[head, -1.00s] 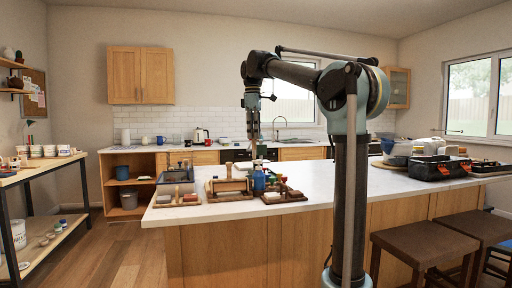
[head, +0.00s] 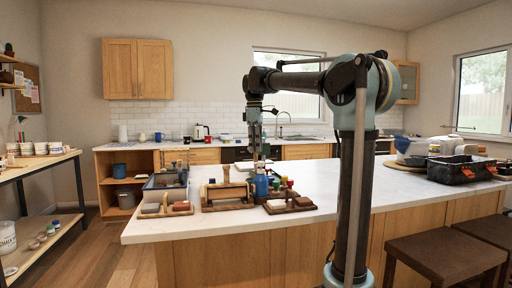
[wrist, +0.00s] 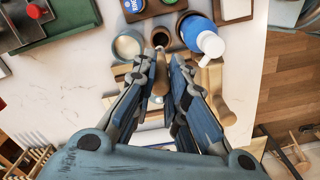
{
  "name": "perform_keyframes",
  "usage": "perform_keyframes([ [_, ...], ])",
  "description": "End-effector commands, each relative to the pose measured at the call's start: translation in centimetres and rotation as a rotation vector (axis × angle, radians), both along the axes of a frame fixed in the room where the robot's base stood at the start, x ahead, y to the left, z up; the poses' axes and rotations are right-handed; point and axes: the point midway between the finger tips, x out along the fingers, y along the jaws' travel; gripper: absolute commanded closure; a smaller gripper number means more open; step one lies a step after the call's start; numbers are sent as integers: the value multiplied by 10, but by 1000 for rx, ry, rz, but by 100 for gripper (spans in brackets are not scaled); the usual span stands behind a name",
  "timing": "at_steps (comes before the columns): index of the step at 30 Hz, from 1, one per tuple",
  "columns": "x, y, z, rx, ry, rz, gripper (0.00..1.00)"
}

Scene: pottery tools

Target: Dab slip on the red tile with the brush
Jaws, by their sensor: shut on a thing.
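My gripper (head: 257,158) points down over the pottery tools on the white counter. In the wrist view its fingers (wrist: 165,85) are closed around a slim tan handle, seemingly the brush (wrist: 160,72). The brush's lower end is hidden. Just beyond the fingers stand a cup of pale liquid (wrist: 128,44), possibly the slip, and a dark-mouthed jar (wrist: 160,38). A small reddish tile-like piece (head: 181,206) lies on a wooden board at the left in the head view. I cannot tell for sure that it is the red tile.
A blue bottle with a white top (wrist: 208,42) stands close to the fingers; it also shows in the head view (head: 261,186).

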Motion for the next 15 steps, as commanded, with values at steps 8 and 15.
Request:
perform_keyframes([
  [8, 1, -3, -15, 0, 0, -4, 100],
  [15, 1, -4, -30, 0, 0, -5, 100],
])
